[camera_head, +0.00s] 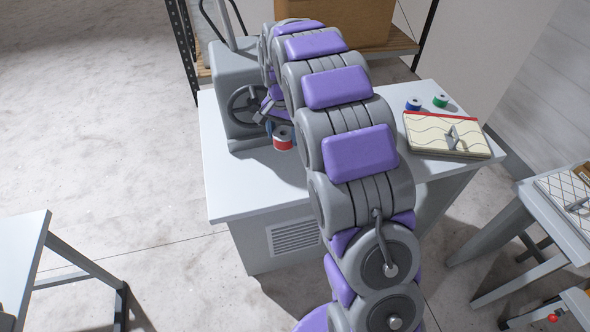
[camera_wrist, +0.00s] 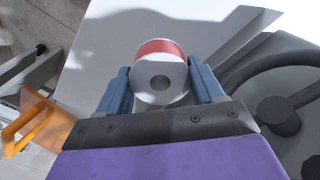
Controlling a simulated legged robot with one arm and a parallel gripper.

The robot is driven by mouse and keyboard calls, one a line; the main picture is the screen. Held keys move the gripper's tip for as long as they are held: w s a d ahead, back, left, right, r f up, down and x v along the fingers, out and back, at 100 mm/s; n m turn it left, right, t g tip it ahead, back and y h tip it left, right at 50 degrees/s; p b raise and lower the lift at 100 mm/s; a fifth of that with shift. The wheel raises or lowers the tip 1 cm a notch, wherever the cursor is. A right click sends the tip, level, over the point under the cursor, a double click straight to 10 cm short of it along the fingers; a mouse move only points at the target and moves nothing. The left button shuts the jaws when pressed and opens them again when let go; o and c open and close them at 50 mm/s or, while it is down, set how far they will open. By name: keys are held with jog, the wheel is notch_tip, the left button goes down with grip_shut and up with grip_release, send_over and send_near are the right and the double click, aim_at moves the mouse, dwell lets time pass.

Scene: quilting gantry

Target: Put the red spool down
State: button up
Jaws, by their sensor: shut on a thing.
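The red spool (camera_head: 283,138) has pale ends and a red band. In the head view it is at the table's left part, just in front of the grey machine, upright. In the wrist view the spool (camera_wrist: 160,73) sits between the two blue fingers of my gripper (camera_wrist: 159,90), which is shut on it. The white tabletop (camera_head: 240,185) lies beneath it; I cannot tell whether the spool touches it. In the head view my arm hides most of the gripper (camera_head: 272,130).
A grey machine with a handwheel (camera_head: 245,105) stands close to the spool. A blue spool (camera_head: 413,103), a green spool (camera_head: 440,100) and a quilted pad (camera_head: 445,134) are on the table's right side. The front left of the tabletop is clear.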

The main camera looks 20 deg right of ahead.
jog(key=shift+m, duration=0.6)
jog(key=f, duration=0.3)
jog(key=d+f+b, duration=0.1)
jog(key=f, duration=0.2)
jog(key=shift+d+f+b, duration=0.15)
jog(key=shift+f+b, duration=0.15)
jog(key=shift+f, duration=0.05)
jog(key=f, duration=0.2)
jog(key=a+f, duration=0.1)
jog(key=shift+f+b, duration=0.35)
jog(key=shift+b, duration=0.05)
jog(key=shift+w+d+f, duration=0.1)
jog(key=shift+d+f, duration=0.05)
jog(key=shift+d, duration=0.25)
jog(key=o, duration=1.2)
jog(key=shift+a, duration=0.15)
jog(key=shift+c, duration=0.2)
